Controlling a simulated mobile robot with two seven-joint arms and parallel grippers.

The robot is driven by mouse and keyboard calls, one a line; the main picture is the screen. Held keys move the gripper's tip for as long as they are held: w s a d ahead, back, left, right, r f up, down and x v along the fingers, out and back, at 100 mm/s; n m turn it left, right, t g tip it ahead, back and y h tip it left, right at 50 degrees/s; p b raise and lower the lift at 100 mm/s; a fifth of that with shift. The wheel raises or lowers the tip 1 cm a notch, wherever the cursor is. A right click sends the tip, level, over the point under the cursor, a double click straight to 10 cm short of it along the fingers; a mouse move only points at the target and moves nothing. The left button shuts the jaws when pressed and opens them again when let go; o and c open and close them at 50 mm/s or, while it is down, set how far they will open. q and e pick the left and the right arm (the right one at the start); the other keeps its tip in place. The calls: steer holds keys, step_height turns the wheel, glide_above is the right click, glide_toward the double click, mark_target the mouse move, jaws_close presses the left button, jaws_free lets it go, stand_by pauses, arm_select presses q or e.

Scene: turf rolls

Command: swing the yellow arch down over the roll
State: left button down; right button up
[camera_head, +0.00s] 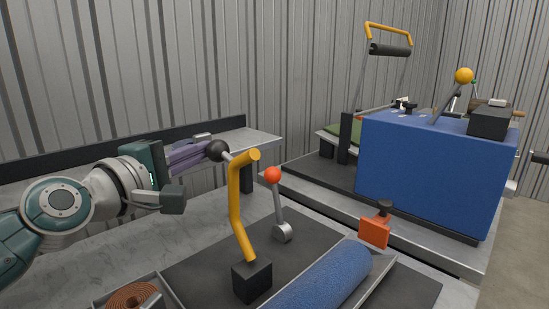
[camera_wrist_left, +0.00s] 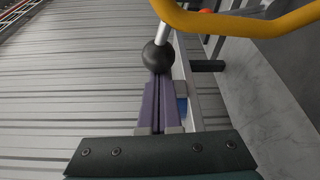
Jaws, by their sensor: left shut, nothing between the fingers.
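The yellow arch (camera_head: 237,205) stands raised on a black block (camera_head: 252,281), beside a blue roll (camera_head: 325,280). A short rod with a black ball knob (camera_head: 217,151) sticks out from its top to the left. My left gripper (camera_head: 205,153), with purple fingers, is shut and empty, its tips at the knob. In the left wrist view the closed fingertips (camera_wrist_left: 157,80) point at the black ball (camera_wrist_left: 157,57) and seem to touch it or nearly so. The arch (camera_wrist_left: 235,23) crosses the top of that view. My right gripper is not in view.
A lever with a red ball (camera_head: 272,175) stands behind the arch. An orange clamp-like part (camera_head: 374,232) is right of the roll. A blue housing (camera_head: 430,170) and another yellow bar (camera_head: 388,30) stand behind. A brown coil (camera_head: 133,296) lies in a front tray.

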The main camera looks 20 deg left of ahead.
arm_select(q)
steer(key=s+d+m+t+h+b, duration=0.1)
steer(key=s+d+m+t+b, duration=0.15)
steer(key=d+m, duration=0.45)
steer(key=s+d+m+t+h+b, duration=0.15)
steer(key=s+d+m, duration=0.3)
steer(key=d, duration=0.55)
steer(key=s+d+f+m+h+b, duration=0.2)
steer(key=d+f+m+h+b, duration=0.1)
steer(key=d+f+m, duration=0.3)
steer(key=shift+s+d+f+m+b, duration=0.3)
steer(key=shift+s+m+b, duration=0.15)
steer(key=shift+b, duration=0.1)
